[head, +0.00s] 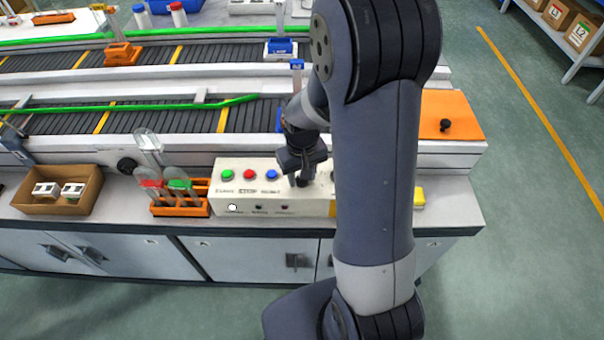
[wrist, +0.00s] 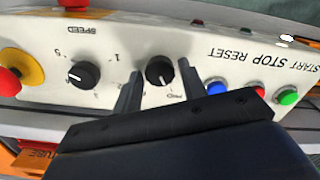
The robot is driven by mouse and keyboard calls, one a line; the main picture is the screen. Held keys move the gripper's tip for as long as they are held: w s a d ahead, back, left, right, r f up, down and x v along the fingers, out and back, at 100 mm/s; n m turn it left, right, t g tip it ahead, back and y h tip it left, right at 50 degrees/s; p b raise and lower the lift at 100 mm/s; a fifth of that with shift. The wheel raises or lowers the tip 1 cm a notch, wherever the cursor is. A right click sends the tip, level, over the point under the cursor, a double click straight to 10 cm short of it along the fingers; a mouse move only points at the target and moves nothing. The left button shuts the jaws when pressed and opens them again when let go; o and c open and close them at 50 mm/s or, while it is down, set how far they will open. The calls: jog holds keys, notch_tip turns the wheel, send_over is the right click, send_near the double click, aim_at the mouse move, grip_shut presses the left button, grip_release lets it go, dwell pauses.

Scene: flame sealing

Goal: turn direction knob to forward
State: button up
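The direction knob (wrist: 160,71) is a round black dial on the white control panel (wrist: 115,40). The wrist view shows it upside down, with a partly hidden label beside it that seems to read FWD. Its pale pointer mark is too small to read surely. My gripper (wrist: 161,66) is open, with one finger on each side of the knob and a small gap showing at both sides. In the head view my gripper (head: 301,172) is over the panel's top, right of the blue button, and the knob cannot be made out clearly there.
A black SPEED knob (wrist: 83,75) and a red emergency button (wrist: 9,82) on yellow lie left of the knob in the wrist view. Blue (wrist: 216,87), red (wrist: 258,89) and green (wrist: 288,96) buttons lie right. Conveyors (head: 150,120) run behind the panel.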

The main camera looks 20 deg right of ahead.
jog(key=shift+o, duration=1.1)
jog(key=shift+r, duration=0.1)
notch_tip(320, 180, up, 11)
jog(key=shift+f, duration=0.2)
jog(key=shift+f, duration=0.15)
notch_tip(320, 180, down, 11)
jog(key=shift+r, duration=0.25)
jog(key=shift+m, duration=0.3)
